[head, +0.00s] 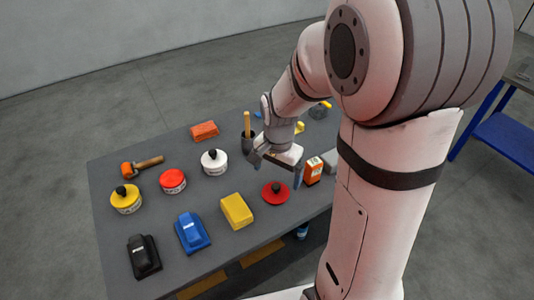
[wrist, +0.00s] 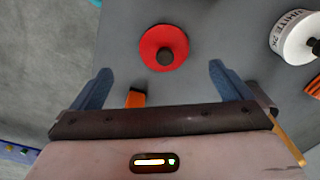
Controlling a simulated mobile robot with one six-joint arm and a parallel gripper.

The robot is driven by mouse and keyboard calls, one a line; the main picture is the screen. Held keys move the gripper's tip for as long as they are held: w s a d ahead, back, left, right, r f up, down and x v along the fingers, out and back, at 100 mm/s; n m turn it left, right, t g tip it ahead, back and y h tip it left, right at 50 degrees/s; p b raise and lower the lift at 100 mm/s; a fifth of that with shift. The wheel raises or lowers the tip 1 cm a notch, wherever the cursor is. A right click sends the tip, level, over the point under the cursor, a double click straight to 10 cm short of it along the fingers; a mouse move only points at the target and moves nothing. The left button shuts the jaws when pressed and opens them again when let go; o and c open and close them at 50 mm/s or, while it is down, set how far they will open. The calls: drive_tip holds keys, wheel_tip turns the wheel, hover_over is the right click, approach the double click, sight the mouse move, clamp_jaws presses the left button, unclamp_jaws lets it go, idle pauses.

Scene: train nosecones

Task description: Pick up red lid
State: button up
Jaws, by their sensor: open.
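The red lid (head: 275,193) is a flat red disc with a dark knob, lying on the grey table (head: 200,262) near its front right edge. In the wrist view the red lid (wrist: 147,48) lies ahead of the fingers, roughly centred between them. My gripper (head: 276,173) is open and empty above the table, close to the lid on its far side. In the wrist view my gripper (wrist: 159,70) shows two blue fingers spread apart, with the lid beyond their tips. An open-looking red-topped tin (head: 172,181) stands further left.
A white tin (head: 214,168), yellow tin (head: 126,203), yellow block (head: 237,211), blue object (head: 191,232) and black object (head: 143,257) stand to the left. An orange box (head: 313,171) stands just right of the lid. A dark cup (head: 248,143) is behind my gripper.

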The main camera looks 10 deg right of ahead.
sight(276, 185)
drive_tip(key=shift+w+f+m, duration=0.5)
drive_tip(key=shift+f, duration=0.05)
drive_tip(key=shift+w+d+f+p, duration=0.2)
drive_tip(key=shift+f+p, duration=0.2)
drive_tip(key=shift+f, duration=1.55)
drive_tip(key=shift+w+d+f+p, duration=0.15)
drive_tip(key=shift+f+p, duration=0.2)
drive_tip(key=shift+f, duration=1.55)
drive_tip(key=shift+a, duration=0.1)
drive_tip(key=shift+c, duration=0.2)
drive_tip(key=c, duration=1)
